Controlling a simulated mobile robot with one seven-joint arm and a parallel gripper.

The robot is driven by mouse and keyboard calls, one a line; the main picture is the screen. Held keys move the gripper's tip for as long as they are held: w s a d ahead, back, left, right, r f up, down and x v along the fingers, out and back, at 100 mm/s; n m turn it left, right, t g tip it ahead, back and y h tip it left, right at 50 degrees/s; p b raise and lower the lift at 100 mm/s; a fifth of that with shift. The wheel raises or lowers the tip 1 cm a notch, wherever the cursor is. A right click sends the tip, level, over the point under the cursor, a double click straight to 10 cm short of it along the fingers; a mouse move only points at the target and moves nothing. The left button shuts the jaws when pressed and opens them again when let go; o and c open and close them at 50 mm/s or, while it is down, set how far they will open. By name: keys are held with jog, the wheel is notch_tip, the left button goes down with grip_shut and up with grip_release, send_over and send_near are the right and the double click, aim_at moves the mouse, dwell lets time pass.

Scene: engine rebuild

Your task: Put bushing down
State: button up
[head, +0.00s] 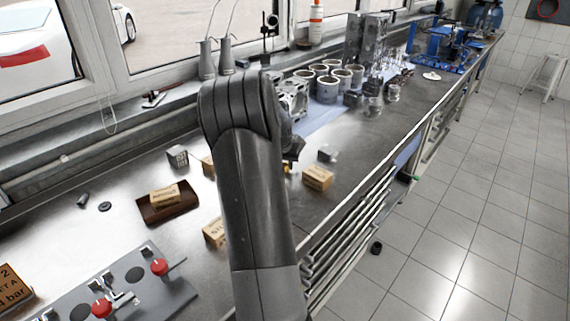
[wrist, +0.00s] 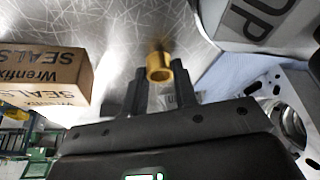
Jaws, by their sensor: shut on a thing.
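The bushing (wrist: 160,66) is a small brass-coloured ring with a flange, seen between the fingertips in the wrist view. My gripper (wrist: 159,80) is shut on it. The bench top (wrist: 130,30) lies beyond it, and I cannot tell whether the bushing touches it. In the head view my arm hides most of the gripper (head: 291,155), and only a small yellow bit shows below it over the bench (head: 360,150).
A seals box (wrist: 45,78) is left of the gripper in the wrist view. In the head view, a cardboard box (head: 317,178) and a small grey box (head: 327,153) stand right of my arm. A brown tray (head: 182,207) holding a box is left. Cylinder liners (head: 327,90) stand farther back.

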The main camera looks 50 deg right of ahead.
jog(key=shift+f, duration=0.2)
jog(key=o, duration=1)
jog(key=v, duration=1.2)
jog(key=a+r+n+t+y, duration=0.1)
jog(key=a+r+n+t, duration=0.3)
jog(key=a, duration=1)
jog(key=s+a+r+n+y, duration=0.1)
jog(key=s+a+r+n, duration=0.15)
jog(key=a, duration=0.55)
jog(key=s+a+r+n+y, duration=0.1)
jog(key=s+a, duration=0.2)
jog(key=a, duration=0.4)
jog(key=s+a+r+n+y, duration=0.1)
jog(key=s+a+r, duration=0.15)
jog(key=a, duration=0.55)
jog(key=s+a+f+n, duration=0.2)
jog(key=s+a+n, duration=0.2)
jog(key=s+a, duration=0.4)
jog(key=shift+s+f, duration=0.3)
jog(key=shift+s, duration=0.6)
